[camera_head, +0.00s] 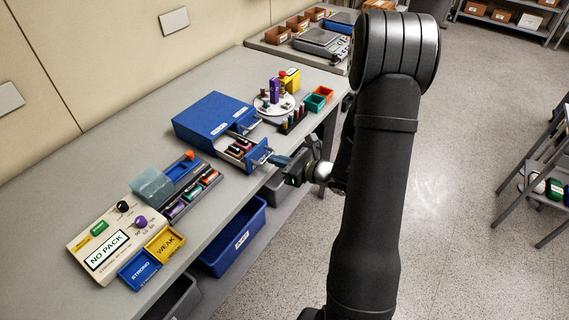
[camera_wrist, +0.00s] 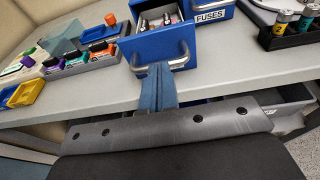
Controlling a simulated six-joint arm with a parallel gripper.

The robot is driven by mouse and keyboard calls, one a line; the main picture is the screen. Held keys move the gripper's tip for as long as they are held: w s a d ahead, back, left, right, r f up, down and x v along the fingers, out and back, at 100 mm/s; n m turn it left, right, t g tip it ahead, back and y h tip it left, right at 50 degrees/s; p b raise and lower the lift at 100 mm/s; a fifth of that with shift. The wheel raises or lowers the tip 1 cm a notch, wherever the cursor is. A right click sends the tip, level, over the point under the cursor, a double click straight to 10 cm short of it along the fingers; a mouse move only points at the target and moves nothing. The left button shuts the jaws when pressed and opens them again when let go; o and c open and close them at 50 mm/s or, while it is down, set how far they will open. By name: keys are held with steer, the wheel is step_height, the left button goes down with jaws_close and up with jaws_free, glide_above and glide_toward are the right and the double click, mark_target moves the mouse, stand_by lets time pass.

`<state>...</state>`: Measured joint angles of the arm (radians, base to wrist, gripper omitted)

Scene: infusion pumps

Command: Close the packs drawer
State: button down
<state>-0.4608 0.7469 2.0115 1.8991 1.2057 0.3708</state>
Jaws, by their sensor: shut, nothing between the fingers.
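A blue cabinet (camera_head: 212,116) stands on the bench with two drawers side by side. The nearer drawer (camera_head: 240,150) is pulled out and holds several small dark and red packs; in the wrist view its blue front (camera_wrist: 160,42) has a grey bar handle (camera_wrist: 178,62). Any label on that front is not readable. My gripper (camera_head: 277,160) is shut and empty, its blue fingers at the handle of the open drawer. In the wrist view the fingertips (camera_wrist: 158,70) overlap the handle's lower left; whether they touch it I cannot tell.
The neighbouring drawer front, labelled FUSES (camera_wrist: 210,15), is beside the open one. A rack of coloured packs (camera_head: 192,192) and a pump reading NO PACK (camera_head: 106,250) stand left. A round carousel (camera_head: 275,103) stands right. A blue bin (camera_head: 235,238) is below the bench edge.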

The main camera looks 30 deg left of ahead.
mark_target(242, 143)
steer(key=r+x, duration=0.1)
steer(key=x, duration=0.7)
steer(key=r+x, duration=0.1)
steer(key=x, duration=0.3)
steer(key=shift+a+r, duration=0.25)
steer(key=shift+r, duration=0.05)
steer(key=shift+w+a+r, duration=0.1)
steer(key=shift+a, duration=0.35)
steer(key=shift+r, duration=0.1)
steer(key=v, duration=1.4)
steer(key=shift+d+f, duration=0.2)
steer(key=shift+d, duration=0.15)
steer(key=shift+a, duration=0.15)
steer(key=x, duration=1.3)
steer(key=shift+a, duration=0.35)
